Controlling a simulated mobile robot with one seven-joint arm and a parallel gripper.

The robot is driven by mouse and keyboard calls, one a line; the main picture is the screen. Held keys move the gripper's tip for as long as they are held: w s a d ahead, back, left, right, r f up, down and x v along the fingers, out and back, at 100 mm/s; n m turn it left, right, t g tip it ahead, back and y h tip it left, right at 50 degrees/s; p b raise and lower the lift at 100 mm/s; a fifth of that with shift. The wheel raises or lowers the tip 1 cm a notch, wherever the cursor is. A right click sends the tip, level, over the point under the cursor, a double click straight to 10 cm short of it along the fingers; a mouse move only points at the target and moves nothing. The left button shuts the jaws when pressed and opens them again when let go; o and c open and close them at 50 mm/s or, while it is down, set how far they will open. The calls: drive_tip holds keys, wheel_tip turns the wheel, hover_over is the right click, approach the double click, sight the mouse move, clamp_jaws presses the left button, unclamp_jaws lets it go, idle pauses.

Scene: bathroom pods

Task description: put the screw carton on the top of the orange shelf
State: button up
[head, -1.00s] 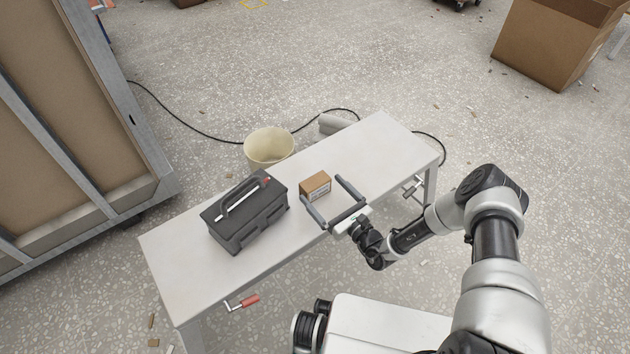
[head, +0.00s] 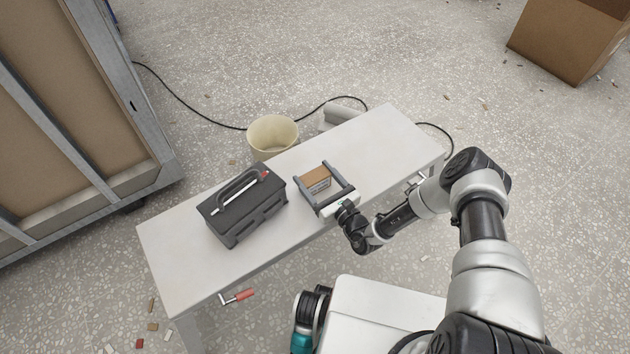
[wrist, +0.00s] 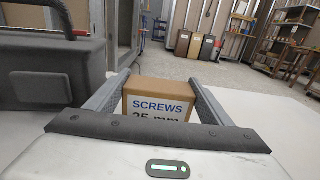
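The screw carton (head: 316,178) is a small brown box on the white table. In the wrist view the carton (wrist: 160,101) shows a white label reading "SCREWS". My gripper (head: 312,171) is open, with one finger on each side of the carton. In the wrist view my gripper (wrist: 161,84) has its fingers wide apart around the carton, with a visible gap on the right; on the left I cannot tell if it touches. I cannot make out an orange shelf for certain in these views.
A dark toolbox (head: 243,205) stands on the table (head: 190,275) just left of the carton. A cream bucket (head: 272,135) is on the floor behind. The table's right part is clear. A metal-framed panel (head: 75,120) stands at left, a large cardboard box (head: 565,40) at back right.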

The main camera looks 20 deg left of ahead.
sight(316, 175)
drive_tip(key=c, duration=0.5)
wheel_tip(316, 175, up, 10)
drive_tip(key=p, duration=0.3)
drive_tip(key=shift+f, duration=0.2)
drive_tip(key=w+d+r, duration=0.4)
drive_tip(key=d+r, duration=1.3)
drive_tip(key=s+d+r+g, duration=0.1)
drive_tip(key=s+d+r, duration=0.3)
drive_tip(key=d+r, duration=0.25)
drive_tip(key=s+d+r, duration=0.3)
drive_tip(key=d+r, duration=0.2)
drive_tip(key=d, duration=0.3)
drive_tip(key=r+m+t+h+p, duration=0.1)
drive_tip(key=r+p, duration=0.3)
drive_tip(key=p, duration=0.2)
drive_tip(key=r+m+t+h+p, duration=0.1)
drive_tip(key=r+t+h+p, duration=0.1)
drive_tip(key=r+p, duration=0.2)
drive_tip(key=r+m+t+h+p, duration=0.2)
drive_tip(key=r+p, duration=0.2)
drive_tip(key=p, duration=0.5)
drive_tip(key=shift+w+a, duration=0.1)
drive_tip(key=shift+a, duration=0.1)
